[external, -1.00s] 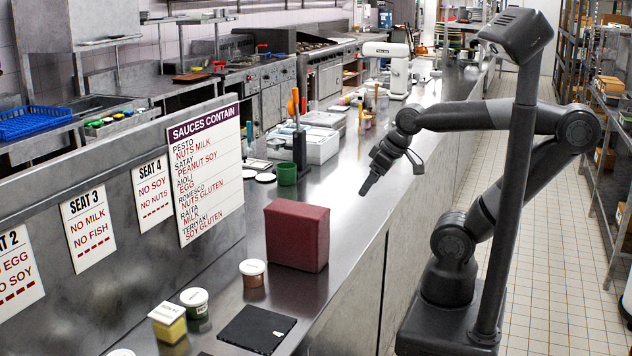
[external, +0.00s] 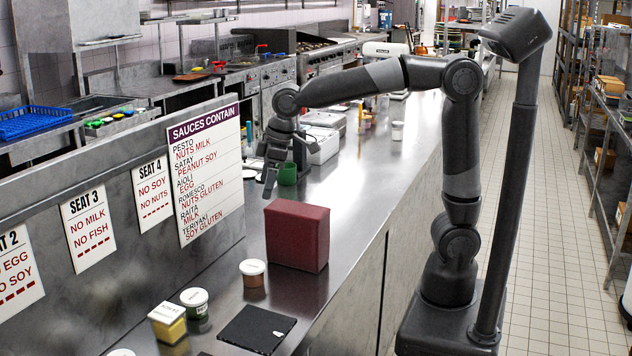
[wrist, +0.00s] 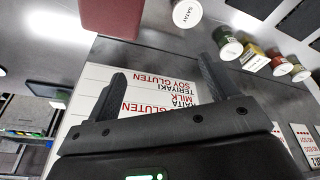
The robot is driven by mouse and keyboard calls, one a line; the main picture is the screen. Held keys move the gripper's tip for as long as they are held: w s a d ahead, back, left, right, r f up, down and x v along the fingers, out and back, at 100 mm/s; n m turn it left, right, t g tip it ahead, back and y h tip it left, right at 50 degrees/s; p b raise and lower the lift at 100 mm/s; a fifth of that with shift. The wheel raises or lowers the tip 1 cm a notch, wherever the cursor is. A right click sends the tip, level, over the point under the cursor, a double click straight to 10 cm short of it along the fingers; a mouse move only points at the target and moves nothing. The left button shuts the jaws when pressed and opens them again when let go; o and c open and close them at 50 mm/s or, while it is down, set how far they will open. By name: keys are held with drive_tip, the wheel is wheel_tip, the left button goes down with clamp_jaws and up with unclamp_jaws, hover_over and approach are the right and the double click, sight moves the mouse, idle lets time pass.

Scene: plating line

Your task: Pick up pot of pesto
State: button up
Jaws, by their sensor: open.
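A white-lidded pot with a green body (external: 194,303) stands on the steel counter at the lower left of the external view. It may be the pesto, but I cannot read its label. The green pot also shows at the upper right of the wrist view (wrist: 228,47). My gripper (external: 268,186) is open and empty, pointing down above the counter by the sauce board, beyond the dark red block. Its two fingers (wrist: 163,75) show apart in the wrist view, with nothing between them. The green pot is well away from the fingers.
The dark red block (external: 297,236) stands between my gripper and the pots. A brown pot (external: 252,274), labelled satay in the wrist view (wrist: 187,13), and a yellow container (external: 168,324) flank the green pot. A black slate (external: 257,329) lies nearby. The sauce board (external: 206,175) borders the counter.

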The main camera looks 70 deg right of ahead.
drive_tip(key=w+a+f+n+g, duration=0.1)
drive_tip(key=w+a+f, duration=0.1)
drive_tip(key=a, duration=0.3)
drive_tip(key=w+a+f+n, duration=0.1)
drive_tip(key=w+a+f, duration=0.1)
drive_tip(key=a, duration=0.3)
drive_tip(key=n+g, duration=0.1)
drive_tip(key=n, duration=0.2)
approach(194, 295)
drive_tip(key=f, duration=0.4)
drive_tip(key=shift+w+a, duration=0.2)
drive_tip(key=shift+a, duration=0.05)
drive_tip(key=shift+w+a+f, duration=0.15)
drive_tip(key=shift+f, duration=1.4)
drive_tip(key=shift+w+a+f, duration=0.1)
drive_tip(key=shift+w+f, duration=0.05)
drive_tip(key=shift+f, duration=1.4)
drive_tip(key=c, duration=1)
